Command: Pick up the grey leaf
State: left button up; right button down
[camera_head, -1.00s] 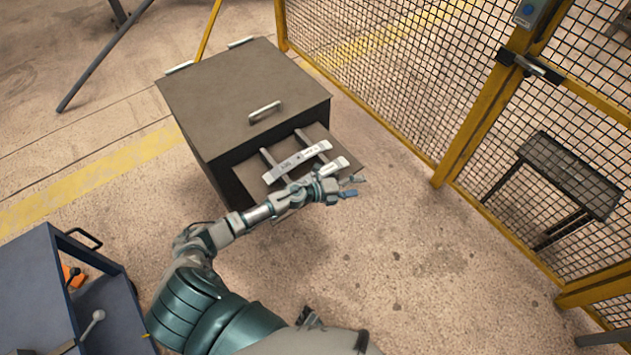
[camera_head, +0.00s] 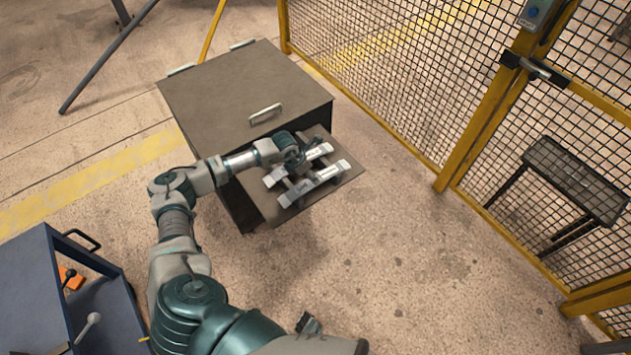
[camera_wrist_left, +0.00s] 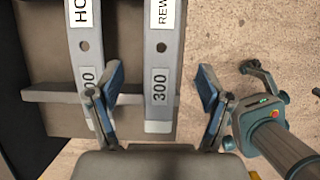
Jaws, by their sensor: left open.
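Two grey flat bars, the leaves, lie side by side across rails on the pulled-out tray (camera_head: 318,202). The far leaf (camera_head: 318,152) and the near leaf (camera_head: 318,182) both have white labels. In the left wrist view, the left leaf (camera_wrist_left: 84,45) reads "HO" and the right leaf (camera_wrist_left: 159,50) reads "REW" and "300". My left gripper (camera_head: 298,158) is above the tray by the far leaf, partly hiding it. In the wrist view its open fingers (camera_wrist_left: 160,75) are either side of the right leaf, with the left finger overlapping the left leaf. No grip shows. Part of what looks like my right gripper (camera_wrist_left: 260,75) is at the right.
The tray extends from a brown cabinet (camera_head: 225,90) with a handle (camera_head: 265,113). A yellow mesh fence (camera_head: 460,150) stands behind and right. A dark stool (camera_head: 575,175) is beyond it. A blue-grey cart (camera_head: 30,270) is at lower left. The floor right of the tray is clear.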

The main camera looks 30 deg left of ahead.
aim_at(302, 187)
pick_arm(q)
jog(key=shift+x, duration=0.8)
jog(key=x, duration=0.4)
jog(key=shift+f+b, duration=0.35)
jog(key=shift+w+f, duration=0.15)
jog(key=shift+f, duration=0.2)
jog(key=shift+r, duration=0.1)
grip_shut()
pick_arm(e)
jog(key=shift+w+a+r, duration=0.1)
jog(key=shift+w+r, duration=0.15)
jog(key=shift+r, duration=0.3)
jog(key=shift+w+r, duration=0.2)
jog(key=shift+r, duration=0.35)
